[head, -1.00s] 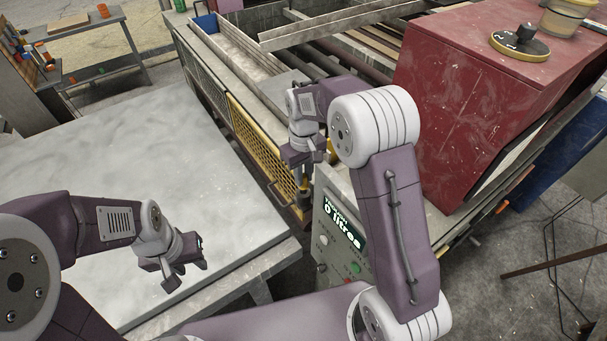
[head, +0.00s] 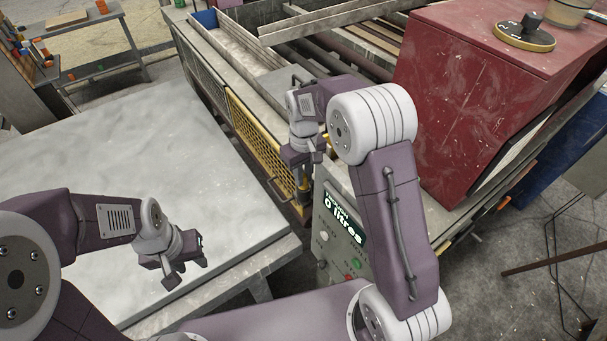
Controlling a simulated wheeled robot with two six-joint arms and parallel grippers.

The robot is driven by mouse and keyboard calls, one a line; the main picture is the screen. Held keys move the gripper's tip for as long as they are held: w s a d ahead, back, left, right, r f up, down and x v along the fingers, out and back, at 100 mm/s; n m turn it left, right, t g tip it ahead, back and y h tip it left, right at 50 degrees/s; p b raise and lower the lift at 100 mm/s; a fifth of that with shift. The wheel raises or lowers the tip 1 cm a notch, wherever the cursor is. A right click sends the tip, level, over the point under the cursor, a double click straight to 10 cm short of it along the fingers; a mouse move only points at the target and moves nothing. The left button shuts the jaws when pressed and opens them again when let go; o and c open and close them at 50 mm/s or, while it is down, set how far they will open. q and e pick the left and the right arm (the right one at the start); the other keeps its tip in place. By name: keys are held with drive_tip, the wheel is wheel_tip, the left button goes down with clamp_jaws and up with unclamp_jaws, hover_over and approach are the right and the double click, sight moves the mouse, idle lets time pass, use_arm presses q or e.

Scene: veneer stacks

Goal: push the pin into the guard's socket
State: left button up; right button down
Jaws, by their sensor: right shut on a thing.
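The yellow mesh guard (head: 256,138) runs along the near side of the machine, with a yellow post at its right end. My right gripper (head: 303,168) is at that end, pointing down. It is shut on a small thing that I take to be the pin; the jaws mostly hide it. A yellow upright piece (head: 303,188) shows just below the jaws, and I cannot tell whether it is the pin or part of the guard. The socket is hidden by the gripper. My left gripper (head: 188,273) is open and empty above the near edge of the pale table.
The pale table (head: 130,150) is bare at the left. A control panel (head: 343,235) with a lit display stands close to the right gripper. A red cabinet (head: 480,110) with a black dial (head: 525,36) stands at the right. A workbench (head: 75,30) is at the back left.

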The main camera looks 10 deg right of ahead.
drive_tip(key=shift+f, duration=0.2)
drive_tip(key=c, duration=1.2)
unclamp_jaws()
drive_tip(key=shift+c, duration=0.2)
drive_tip(key=shift+r, duration=0.1)
wheel_tip(320, 180, up, 8)
drive_tip(key=shift+f+b, duration=0.1)
drive_tip(key=shift+b, duration=1)
drive_tip(key=shift+r, duration=0.55)
